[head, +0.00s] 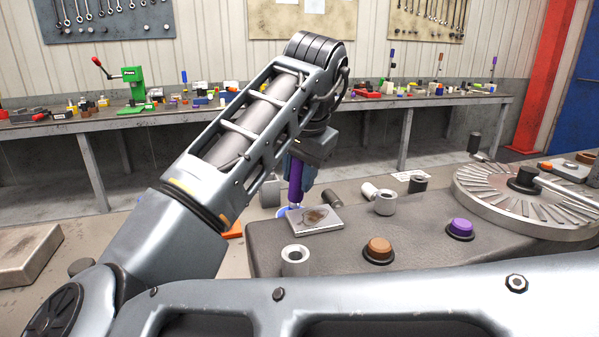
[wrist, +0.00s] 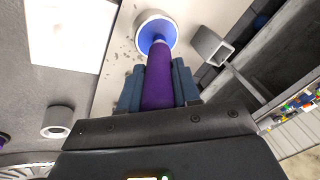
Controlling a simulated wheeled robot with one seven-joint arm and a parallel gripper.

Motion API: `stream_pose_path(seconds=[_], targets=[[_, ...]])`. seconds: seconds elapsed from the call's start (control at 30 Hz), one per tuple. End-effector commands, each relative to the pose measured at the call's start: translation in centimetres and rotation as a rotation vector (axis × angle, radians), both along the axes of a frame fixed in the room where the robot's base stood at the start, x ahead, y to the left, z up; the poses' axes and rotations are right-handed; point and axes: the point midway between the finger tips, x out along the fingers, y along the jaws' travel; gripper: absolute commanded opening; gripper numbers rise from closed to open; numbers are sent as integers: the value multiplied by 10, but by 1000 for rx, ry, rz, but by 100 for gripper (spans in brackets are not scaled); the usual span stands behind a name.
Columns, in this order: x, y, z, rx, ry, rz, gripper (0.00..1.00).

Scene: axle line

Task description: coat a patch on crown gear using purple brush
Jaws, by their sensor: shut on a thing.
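My gripper (wrist: 158,88) is shut on the purple brush (wrist: 158,75), with a dark blue finger on each side of its handle. The brush (head: 296,185) points down in the head view, beside the plate. In the wrist view its pale lower end overlaps the blue inside of a white-rimmed round pot (wrist: 143,21). I cannot tell whether the tip touches the blue. A sliver of the pot (head: 282,212) shows in the head view. The crown gear (head: 478,192), a large grey toothed disc, lies at the right, well away from my gripper.
A light plate with a brown patch (head: 329,227) lies right beside the brush. A cluttered workbench (head: 300,111) runs along the back wall.

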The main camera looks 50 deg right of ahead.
Motion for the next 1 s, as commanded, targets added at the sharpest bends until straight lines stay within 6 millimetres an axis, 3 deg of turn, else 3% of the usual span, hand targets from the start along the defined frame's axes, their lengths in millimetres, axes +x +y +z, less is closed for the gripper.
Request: stream_pose_path(seconds=[0.47, 1.0], targets=[[-1, 0, -1, 3, 4, -1, 1], [0, 0, 37, 1, 2, -1, 1]])
